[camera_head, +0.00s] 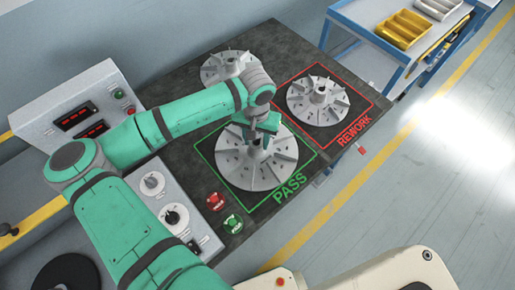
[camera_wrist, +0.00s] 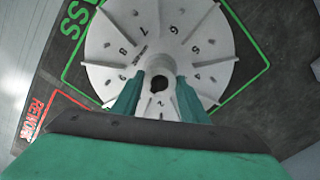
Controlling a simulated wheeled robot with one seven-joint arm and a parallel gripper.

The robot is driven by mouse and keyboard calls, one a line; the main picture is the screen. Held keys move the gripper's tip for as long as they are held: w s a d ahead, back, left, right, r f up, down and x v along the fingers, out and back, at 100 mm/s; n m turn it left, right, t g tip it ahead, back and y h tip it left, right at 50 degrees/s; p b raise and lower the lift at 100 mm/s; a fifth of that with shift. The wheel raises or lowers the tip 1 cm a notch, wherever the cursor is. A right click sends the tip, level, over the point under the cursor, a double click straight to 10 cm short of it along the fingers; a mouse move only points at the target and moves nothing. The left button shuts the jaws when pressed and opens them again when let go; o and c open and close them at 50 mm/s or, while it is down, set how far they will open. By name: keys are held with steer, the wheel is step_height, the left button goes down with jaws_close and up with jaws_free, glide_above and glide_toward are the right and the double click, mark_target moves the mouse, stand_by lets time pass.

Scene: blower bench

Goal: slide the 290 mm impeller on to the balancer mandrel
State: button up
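Three grey finned impellers show in the head view. The largest-looking impeller (camera_head: 247,178) lies in the green PASS square (camera_head: 283,203). Another impeller (camera_head: 335,105) lies in the red REWORK square, and a third (camera_head: 215,70) lies at the back. I see no size marking on them. My gripper (camera_head: 259,138) is at the hub of the PASS impeller. In the wrist view the fingers of my gripper (camera_wrist: 160,92) stand either side of the impeller's hub, close to it; I cannot tell whether they touch. The bore shows between them. I cannot make out the mandrel.
A control box with red displays (camera_head: 85,115) and a panel with knobs (camera_head: 173,216) stand left of the dark bench top (camera_head: 290,45). Red and green buttons (camera_head: 216,201) are near its front. A blue cart (camera_head: 350,22) stands at upper right. A dark disc (camera_head: 65,272) is at lower left.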

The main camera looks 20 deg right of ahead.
step_height(320, 180, up, 8)
stand_by(1.6)
steer(key=shift+w, duration=0.1)
stand_by(0.8)
stand_by(0.4)
